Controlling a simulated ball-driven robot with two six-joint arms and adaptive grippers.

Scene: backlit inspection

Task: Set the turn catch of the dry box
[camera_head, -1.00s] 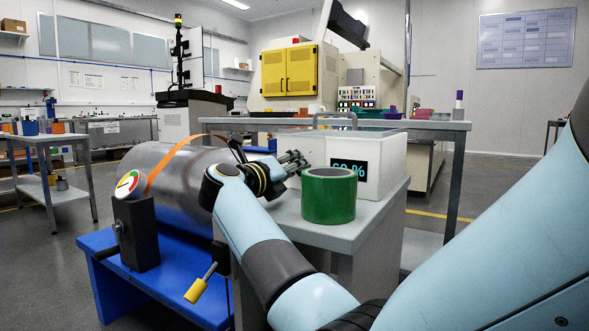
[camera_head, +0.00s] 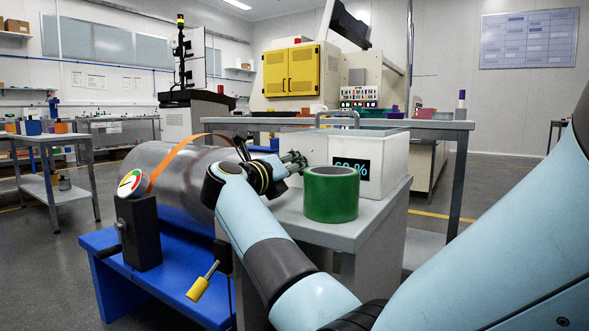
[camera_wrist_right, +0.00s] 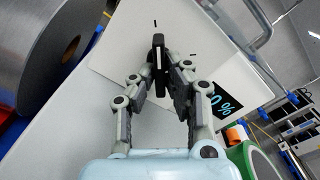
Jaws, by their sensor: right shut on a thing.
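The dry box (camera_head: 390,158) is a white case with a grey carry handle and a dark display with blue digits and a percent sign. It stands on a grey stand, and its face also shows in the right wrist view (camera_wrist_right: 120,58). My right gripper (camera_head: 294,161) is at the box's left-hand face. In the right wrist view its fingers (camera_wrist_right: 166,78) are shut on the turn catch (camera_wrist_right: 158,48), a black bar with a pale line. The bar's free end points towards one dark tick; another tick lies to its right. The fingers partly hide the catch. My left gripper is out of view.
A green tape roll (camera_head: 331,195) stands on the grey stand (camera_head: 350,234), close in front of the box and beside my right wrist. A large metal coil (camera_head: 175,185) lies on a blue cradle (camera_head: 100,246) to the left, with a dial gauge (camera_head: 131,183) in front.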

